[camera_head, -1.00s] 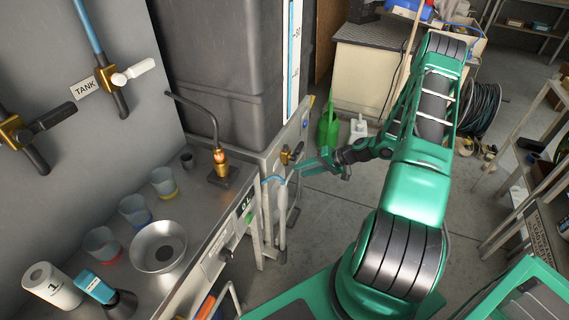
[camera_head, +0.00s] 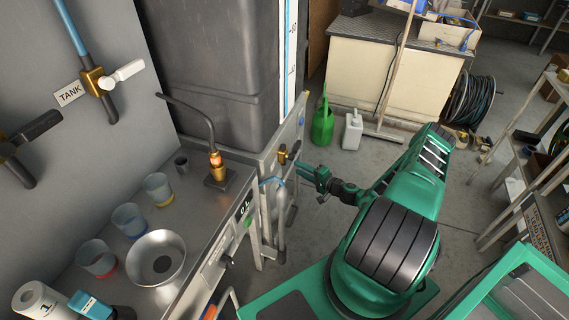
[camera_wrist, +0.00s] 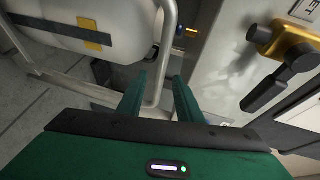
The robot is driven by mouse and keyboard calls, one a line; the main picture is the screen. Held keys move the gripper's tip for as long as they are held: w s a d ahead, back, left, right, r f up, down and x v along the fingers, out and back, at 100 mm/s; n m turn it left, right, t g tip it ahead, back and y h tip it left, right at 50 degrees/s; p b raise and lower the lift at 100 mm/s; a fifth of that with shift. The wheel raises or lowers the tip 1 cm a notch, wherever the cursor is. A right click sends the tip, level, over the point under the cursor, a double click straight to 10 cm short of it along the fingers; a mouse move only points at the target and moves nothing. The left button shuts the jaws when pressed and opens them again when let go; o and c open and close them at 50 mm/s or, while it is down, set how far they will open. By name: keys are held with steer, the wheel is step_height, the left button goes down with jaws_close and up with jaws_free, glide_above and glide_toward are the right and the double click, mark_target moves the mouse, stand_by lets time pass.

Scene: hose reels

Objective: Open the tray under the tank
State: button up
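The dark grey tank (camera_head: 205,75) stands behind the metal counter in the head view. I cannot make out a tray under it there; the counter and its legs cover that area. My gripper (camera_head: 318,182) is just right of the counter's end, beside the brass valve. In the wrist view my gripper (camera_wrist: 158,98) has its two green fingers apart. A bent pale metal bar (camera_wrist: 164,62) runs down between and beyond the fingers; I cannot tell whether it touches them or what it belongs to. A dark, box-like recess shows low behind the left finger, partly hidden.
A brass valve with a black lever (camera_wrist: 280,55) sits close on the right in the wrist view. A white strapped cylinder (camera_wrist: 85,30) is on the left. Cups and a funnel bowl (camera_head: 157,258) stand on the counter. A green watering can (camera_head: 322,125) stands on open floor.

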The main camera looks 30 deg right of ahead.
steer(key=x, duration=0.9)
steer(key=shift+w, duration=0.25)
steer(key=shift+a, duration=0.15)
steer(key=shift+s+f, duration=0.1)
jaws_close()
